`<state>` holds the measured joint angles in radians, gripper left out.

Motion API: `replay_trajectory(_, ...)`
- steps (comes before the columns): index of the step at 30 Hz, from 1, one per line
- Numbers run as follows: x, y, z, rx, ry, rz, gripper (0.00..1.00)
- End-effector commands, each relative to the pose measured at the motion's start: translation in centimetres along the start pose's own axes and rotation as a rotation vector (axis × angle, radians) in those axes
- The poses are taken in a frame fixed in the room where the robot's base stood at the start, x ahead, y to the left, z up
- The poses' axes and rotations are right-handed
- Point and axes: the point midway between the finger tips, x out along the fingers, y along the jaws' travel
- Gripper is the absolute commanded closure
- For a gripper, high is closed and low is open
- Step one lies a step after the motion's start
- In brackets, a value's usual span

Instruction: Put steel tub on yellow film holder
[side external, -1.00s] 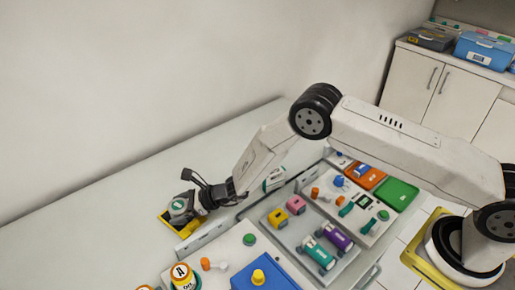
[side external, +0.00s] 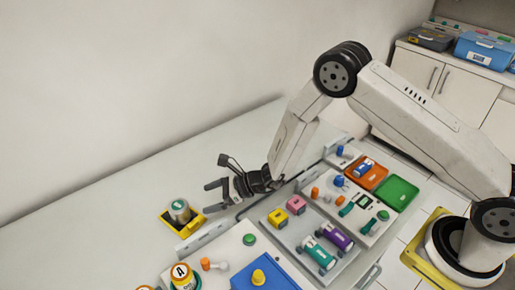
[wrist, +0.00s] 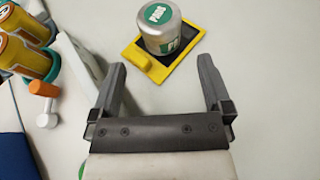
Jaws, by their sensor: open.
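The steel tub (side external: 179,210) is a small silver cylinder with a green label on its lid. It stands upright on the yellow film holder (side external: 192,228), a flat yellow frame with a dark inner panel and a tab, lying on the light counter. In the wrist view the tub (wrist: 160,30) rests on the dark panel of the holder (wrist: 133,58), ahead of the fingers. My gripper (side external: 212,197) is open and empty, right of the tub and apart from it. In the wrist view my gripper (wrist: 160,75) shows its two fingers wide apart with bare counter between them.
A grey tray (side external: 285,238) holds pink and yellow blocks and teal and purple cylinders. A blue box (side external: 270,278) and orange-and-white jars (side external: 182,277) stand at the front. Green (side external: 397,193) and orange trays lie behind. The counter left of the film holder is clear.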

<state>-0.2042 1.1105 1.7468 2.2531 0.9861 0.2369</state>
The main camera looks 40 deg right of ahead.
Motion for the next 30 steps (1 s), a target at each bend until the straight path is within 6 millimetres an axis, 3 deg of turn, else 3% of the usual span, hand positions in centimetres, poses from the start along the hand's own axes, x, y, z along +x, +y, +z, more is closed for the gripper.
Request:
replay_trajectory(8,-1.6,0.0,0.0,0.000,0.000,0.000,0.00)
replay_trajectory(30,-2.0,0.3,0.2,-0.019,0.011,0.018,0.00)
